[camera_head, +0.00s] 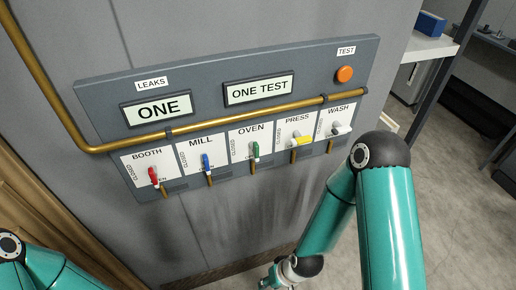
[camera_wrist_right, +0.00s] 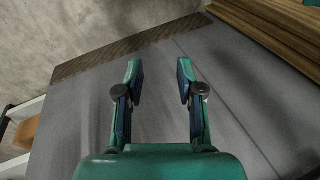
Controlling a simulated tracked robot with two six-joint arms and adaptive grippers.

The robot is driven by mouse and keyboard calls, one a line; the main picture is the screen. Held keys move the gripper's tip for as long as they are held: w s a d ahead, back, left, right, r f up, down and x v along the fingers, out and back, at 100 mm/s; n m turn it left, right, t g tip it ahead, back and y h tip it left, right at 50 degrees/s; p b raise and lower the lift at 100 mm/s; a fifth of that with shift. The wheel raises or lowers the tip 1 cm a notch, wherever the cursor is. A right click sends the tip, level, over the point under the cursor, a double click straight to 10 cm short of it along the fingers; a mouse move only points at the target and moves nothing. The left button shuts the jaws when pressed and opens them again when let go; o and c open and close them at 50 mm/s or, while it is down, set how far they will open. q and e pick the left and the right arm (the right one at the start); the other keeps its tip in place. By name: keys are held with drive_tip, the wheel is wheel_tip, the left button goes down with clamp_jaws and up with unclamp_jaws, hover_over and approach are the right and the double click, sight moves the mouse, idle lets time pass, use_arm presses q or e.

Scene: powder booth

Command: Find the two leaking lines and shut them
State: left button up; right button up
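A grey panel (camera_head: 200,85) on the wall carries five valve levers under a brass pipe (camera_head: 225,121). The BOOTH red lever (camera_head: 153,176), MILL blue lever (camera_head: 206,161) and OVEN green lever (camera_head: 255,149) point down along their outlet stubs. The PRESS yellow lever (camera_head: 302,141) and WASH white lever (camera_head: 342,130) lie crosswise. The LEAKS display (camera_head: 157,109) reads ONE; another display (camera_head: 259,90) reads ONE TEST. My right gripper (camera_head: 274,281) is low, below the panel and apart from the levers; in the wrist view (camera_wrist_right: 160,78) it is open and empty. My left gripper is out of view.
An orange TEST button (camera_head: 345,74) sits at the panel's upper right. A shelf (camera_head: 430,47) with a blue box (camera_head: 431,24) stands to the right. Wooden boards (camera_head: 45,215) are at lower left. The wall below the levers is clear.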

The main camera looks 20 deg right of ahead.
drive_tip(key=w+r+n+t+h+b, duration=0.1)
drive_tip(key=w+r+t, duration=0.2)
drive_tip(key=w+r, duration=0.4)
drive_tip(key=n+t+h+b, duration=0.1)
drive_tip(key=t+h+b, duration=0.15)
drive_tip(key=t, duration=0.65)
approach(257, 151)
drive_tip(key=v, duration=0.5)
drive_tip(key=shift+y, duration=0.25)
drive_tip(key=x, duration=0.5)
drive_tip(key=p+x, duration=0.1)
drive_tip(key=x, duration=0.5)
drive_tip(key=p+x, duration=0.1)
drive_tip(key=x, duration=0.4)
drive_tip(key=shift+w+d, duration=0.15)
drive_tip(key=shift+d, duration=0.15)
